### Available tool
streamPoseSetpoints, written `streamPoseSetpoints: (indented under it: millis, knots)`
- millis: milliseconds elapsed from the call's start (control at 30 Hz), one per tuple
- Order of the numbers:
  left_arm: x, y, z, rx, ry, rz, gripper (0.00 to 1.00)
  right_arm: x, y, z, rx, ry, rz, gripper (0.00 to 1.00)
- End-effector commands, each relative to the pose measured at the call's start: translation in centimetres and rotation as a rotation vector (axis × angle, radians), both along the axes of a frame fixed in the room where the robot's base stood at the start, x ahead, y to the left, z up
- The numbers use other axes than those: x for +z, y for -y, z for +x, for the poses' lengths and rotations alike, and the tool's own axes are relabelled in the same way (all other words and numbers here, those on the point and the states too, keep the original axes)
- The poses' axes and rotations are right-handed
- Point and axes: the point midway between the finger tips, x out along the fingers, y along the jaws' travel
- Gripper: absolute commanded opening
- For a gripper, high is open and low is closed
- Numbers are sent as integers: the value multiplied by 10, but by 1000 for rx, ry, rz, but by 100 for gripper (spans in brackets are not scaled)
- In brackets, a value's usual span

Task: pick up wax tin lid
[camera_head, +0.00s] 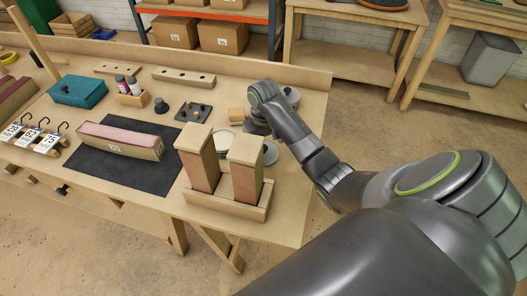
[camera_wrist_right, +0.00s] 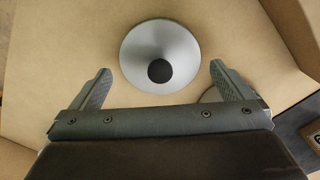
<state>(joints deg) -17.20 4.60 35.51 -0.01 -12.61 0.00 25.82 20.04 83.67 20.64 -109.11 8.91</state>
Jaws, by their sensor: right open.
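The wax tin lid is a grey, shallow-coned disc with a black knob, lying on the table in the right wrist view (camera_wrist_right: 137,50). In the head view what looks like the same grey disc (camera_head: 271,153) shows beside the right-hand wooden post, partly hidden. My right gripper (camera_wrist_right: 160,68) is open, its two fingers apart on either side of the lid's near part, without visible contact. In the head view the right gripper (camera_head: 257,128) points down over the table, its fingers hard to make out. My left gripper is not in view.
A pale round tin (camera_head: 234,139) sits left of the lid. A wooden tray (camera_head: 225,204) with two upright blocks stands close in front. The table's right edge is near.

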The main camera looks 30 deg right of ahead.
Motion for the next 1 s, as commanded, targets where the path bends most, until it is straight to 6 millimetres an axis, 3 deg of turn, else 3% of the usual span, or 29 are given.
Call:
streamPoseSetpoints:
  millis: [133, 400, 700, 1000]
  knots:
    - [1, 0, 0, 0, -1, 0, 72, -17, 0, 0, 0, -1, 0, 100]
    - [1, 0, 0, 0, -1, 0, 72, -21, 0, 0, 1, 1, 0, 100]
    - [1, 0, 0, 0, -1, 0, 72, -20, 0, 0, 1, 1, -1, 66]
    - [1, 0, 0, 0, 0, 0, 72, -20, 0, 0, 1, 0, 0, 65]
